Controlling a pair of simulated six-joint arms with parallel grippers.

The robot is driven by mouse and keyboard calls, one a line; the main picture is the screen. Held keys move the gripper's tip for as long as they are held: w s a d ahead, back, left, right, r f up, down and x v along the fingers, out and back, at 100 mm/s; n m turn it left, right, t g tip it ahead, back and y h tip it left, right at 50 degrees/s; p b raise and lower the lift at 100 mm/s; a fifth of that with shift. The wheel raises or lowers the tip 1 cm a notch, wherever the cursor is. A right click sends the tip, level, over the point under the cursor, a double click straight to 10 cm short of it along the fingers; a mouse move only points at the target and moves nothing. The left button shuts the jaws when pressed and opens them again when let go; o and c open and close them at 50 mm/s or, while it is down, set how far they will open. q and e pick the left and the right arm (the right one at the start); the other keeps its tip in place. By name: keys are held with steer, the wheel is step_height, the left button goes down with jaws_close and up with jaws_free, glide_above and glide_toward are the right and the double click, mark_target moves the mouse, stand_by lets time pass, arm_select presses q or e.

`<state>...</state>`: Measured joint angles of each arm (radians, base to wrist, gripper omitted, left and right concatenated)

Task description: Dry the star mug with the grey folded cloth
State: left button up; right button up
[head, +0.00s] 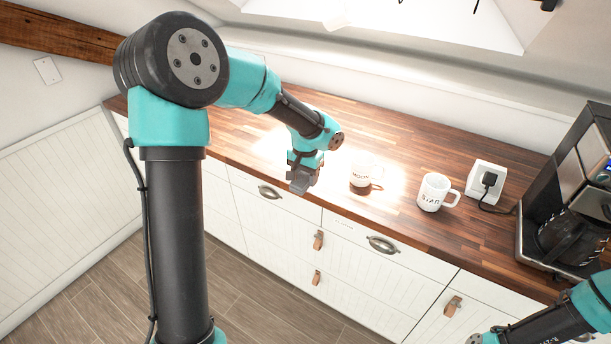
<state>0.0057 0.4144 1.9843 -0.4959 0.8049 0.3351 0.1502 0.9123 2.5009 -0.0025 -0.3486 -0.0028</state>
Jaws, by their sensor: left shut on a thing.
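The star mug (433,193) is white with dark lettering that looks like "STAR". It stands upright on the wooden counter, its handle to the right. My left gripper (301,186) is left of the mugs, over the counter's front edge, pointing down. It is shut on a small grey thing that looks like the grey folded cloth (300,179); the fingers and the cloth are hard to tell apart. It is apart from the star mug. My right arm enters at the lower right, and its gripper is below the picture's edge.
A second white mug (362,176), lettered like "MOON", stands between my left gripper and the star mug, in bright light. A white socket block (486,182) with a black plug and cord is behind the star mug. A coffee machine (566,190) stands at the right.

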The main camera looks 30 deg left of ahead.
arm_select(q)
steer(key=shift+c, duration=0.7)
steer(key=shift+w+d+r, duration=0.1)
steer(key=shift+d+r, duration=0.15)
steer(key=d+r, duration=0.4)
steer(key=w+d+r, duration=0.1)
steer(key=d+r, duration=0.7)
steer(key=shift+w+d+r, duration=0.1)
steer(key=shift+w, duration=0.25)
steer(key=shift+d, duration=0.1)
